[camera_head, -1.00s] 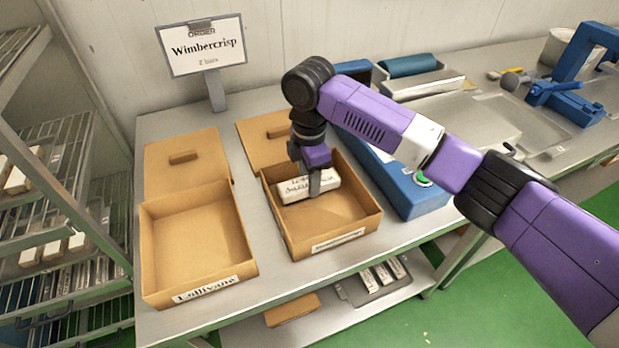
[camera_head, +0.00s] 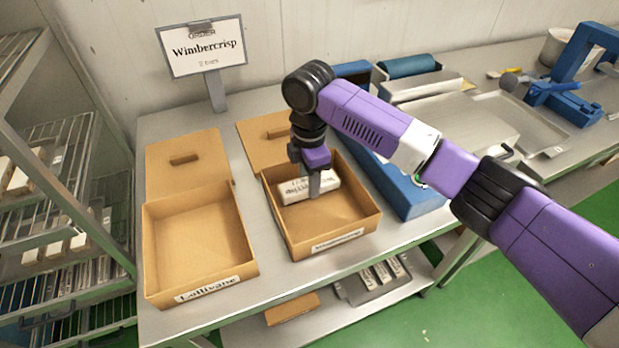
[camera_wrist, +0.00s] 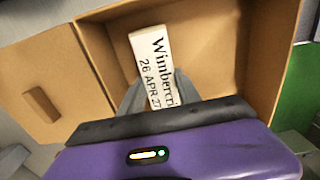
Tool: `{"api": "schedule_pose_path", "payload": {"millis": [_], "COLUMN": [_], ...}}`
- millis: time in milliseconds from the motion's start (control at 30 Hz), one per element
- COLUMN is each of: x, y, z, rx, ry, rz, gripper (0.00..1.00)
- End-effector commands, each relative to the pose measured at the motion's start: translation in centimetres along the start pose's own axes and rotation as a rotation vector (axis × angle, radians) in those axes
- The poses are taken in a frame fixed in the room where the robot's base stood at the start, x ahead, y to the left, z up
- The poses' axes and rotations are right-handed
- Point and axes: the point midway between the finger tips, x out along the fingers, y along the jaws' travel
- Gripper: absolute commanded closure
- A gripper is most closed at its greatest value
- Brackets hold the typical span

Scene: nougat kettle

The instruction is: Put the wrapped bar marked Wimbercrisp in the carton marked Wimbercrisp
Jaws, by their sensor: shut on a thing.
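The white wrapped bar (camera_head: 291,192) is between the fingers of my gripper (camera_head: 314,188), within the walls of the right-hand carton (camera_head: 343,241). My gripper is shut on the bar. The carton's front label looks like Wimbercrisp but is blurred; the carton also shows in the wrist view (camera_wrist: 235,50). I cannot tell whether the bar touches the carton floor.
An empty carton labelled Lollivane (camera_head: 195,245) stands to the left. An order sign (camera_head: 202,47) reading Wimbercrisp, 2 bars, stands behind. A blue machine (camera_head: 405,195) is close on the right. A wire rack (camera_head: 70,190) is at far left. More bars (camera_head: 383,273) lie on the lower shelf.

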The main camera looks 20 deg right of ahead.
Motion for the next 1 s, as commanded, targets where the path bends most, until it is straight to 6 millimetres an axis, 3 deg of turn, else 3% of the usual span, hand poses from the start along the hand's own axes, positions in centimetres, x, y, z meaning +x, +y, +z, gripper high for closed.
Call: {"api": "schedule_pose_path", "payload": {"millis": [1000], "x": [0.63], "y": [0.02], "z": [0.00], "rx": [0.000], "ry": [0.000], "rz": [0.001], "gripper": [1.00]}}
